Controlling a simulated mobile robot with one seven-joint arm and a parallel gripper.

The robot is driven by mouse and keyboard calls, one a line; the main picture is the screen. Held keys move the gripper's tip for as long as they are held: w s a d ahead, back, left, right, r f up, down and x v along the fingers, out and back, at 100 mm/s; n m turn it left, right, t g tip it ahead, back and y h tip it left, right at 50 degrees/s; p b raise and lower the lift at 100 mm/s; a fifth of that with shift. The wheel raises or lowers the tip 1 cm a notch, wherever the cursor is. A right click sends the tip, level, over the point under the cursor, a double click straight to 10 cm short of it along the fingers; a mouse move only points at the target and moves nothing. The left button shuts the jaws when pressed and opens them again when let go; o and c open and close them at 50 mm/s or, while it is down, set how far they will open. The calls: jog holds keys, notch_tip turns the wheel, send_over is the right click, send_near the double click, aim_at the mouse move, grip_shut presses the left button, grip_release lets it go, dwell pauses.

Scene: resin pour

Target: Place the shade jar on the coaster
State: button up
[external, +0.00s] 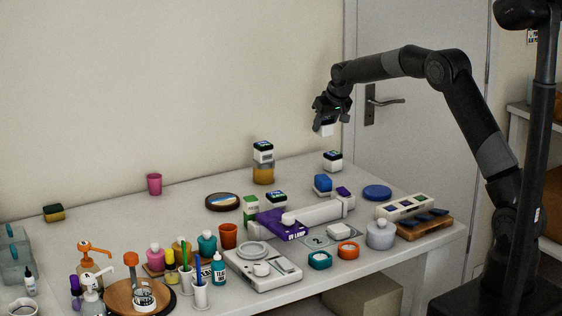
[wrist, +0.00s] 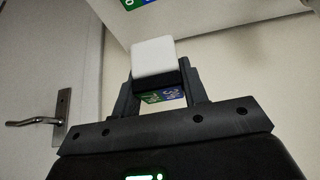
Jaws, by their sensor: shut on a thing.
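My gripper (external: 327,120) is raised above the back right of the table, shut on a small white jar (external: 325,130). In the wrist view the jar (wrist: 155,57) sits between the fingers (wrist: 158,85), with its white body outward and its dark lid with a blue and green label toward the palm. I take it to be the shade jar, though similar jars stand below. A flat blue disc (external: 377,192), which looks like the coaster, lies bare at the table's right side. The held jar is well clear of it.
A similar jar (external: 333,161) stands at the back edge, and another (external: 263,152) sits on an amber jar (external: 263,174). The back left table is mostly clear.

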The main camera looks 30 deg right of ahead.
jog(key=shift+s+d+r, duration=0.2)
jog(key=shift+d+r, duration=0.2)
jog(key=shift+d, duration=0.15)
jog(key=s+a+r+n+y, duration=0.1)
jog(key=s+a, duration=0.1)
jog(key=a, duration=0.5)
jog(key=s+a+n, duration=0.1)
jog(key=s+a, duration=0.2)
jog(key=a, duration=0.5)
jog(key=n+y, duration=0.1)
jog(key=n, duration=0.2)
send_over(231, 199)
jog(key=s, duration=0.2)
jog(key=f, duration=0.4)
jog(key=d+f, duration=0.1)
jog(key=f, duration=0.1)
jog(key=shift+w+a+f, duration=0.1)
jog(key=shift+f, duration=1.95)
jog(key=shift+f, duration=0.15)
jog(key=o, duration=1)
